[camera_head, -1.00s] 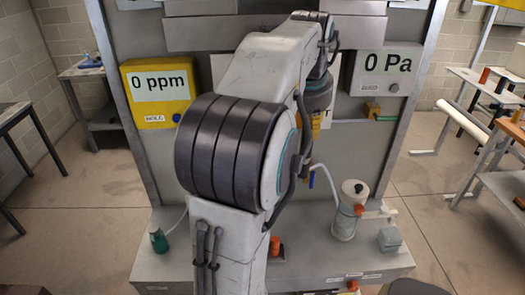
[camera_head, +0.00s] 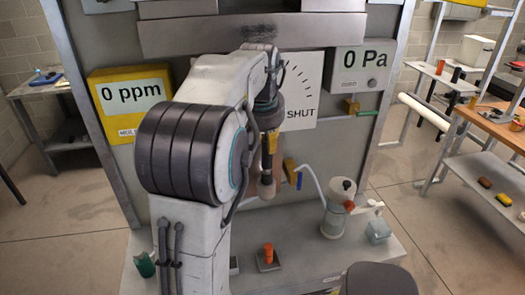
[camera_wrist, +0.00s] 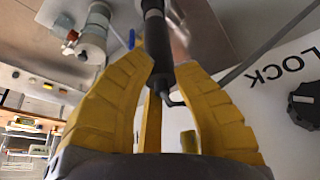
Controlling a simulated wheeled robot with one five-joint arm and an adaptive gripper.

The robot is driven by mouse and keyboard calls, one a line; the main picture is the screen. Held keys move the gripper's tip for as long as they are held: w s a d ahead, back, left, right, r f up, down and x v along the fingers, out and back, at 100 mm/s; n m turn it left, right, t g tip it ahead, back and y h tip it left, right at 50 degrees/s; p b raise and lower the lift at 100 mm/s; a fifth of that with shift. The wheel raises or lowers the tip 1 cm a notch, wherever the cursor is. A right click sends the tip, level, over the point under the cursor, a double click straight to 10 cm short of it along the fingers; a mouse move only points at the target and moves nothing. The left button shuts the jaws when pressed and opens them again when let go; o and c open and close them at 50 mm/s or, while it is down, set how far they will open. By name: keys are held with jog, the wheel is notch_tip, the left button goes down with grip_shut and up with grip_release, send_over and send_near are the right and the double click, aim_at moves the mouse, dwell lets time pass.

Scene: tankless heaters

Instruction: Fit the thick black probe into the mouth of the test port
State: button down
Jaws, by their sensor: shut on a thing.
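In the wrist view the thick black probe (camera_wrist: 158,45) stands between the yellow fingers of my gripper (camera_wrist: 170,72). The gripper is shut on it, and the probe's far part reaches beyond the fingertips toward the top edge. In the head view my gripper (camera_head: 269,145) hangs fingers down in front of the panel, partly hidden by my arm.
A yellow 0 ppm meter (camera_head: 130,100) and a grey 0 Pa meter (camera_head: 360,72) flank a white SHUT dial plate (camera_head: 304,88).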

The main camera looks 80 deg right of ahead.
aim_at(267, 159)
notch_tip(267, 159, down, 2)
jog(key=shift+w+f+b, duration=0.1)
jog(key=shift+f+b, duration=0.15)
jog(key=shift+b, duration=0.55)
jog(key=shift+r, duration=0.1)
jog(key=c, duration=1.1)
grip_release()
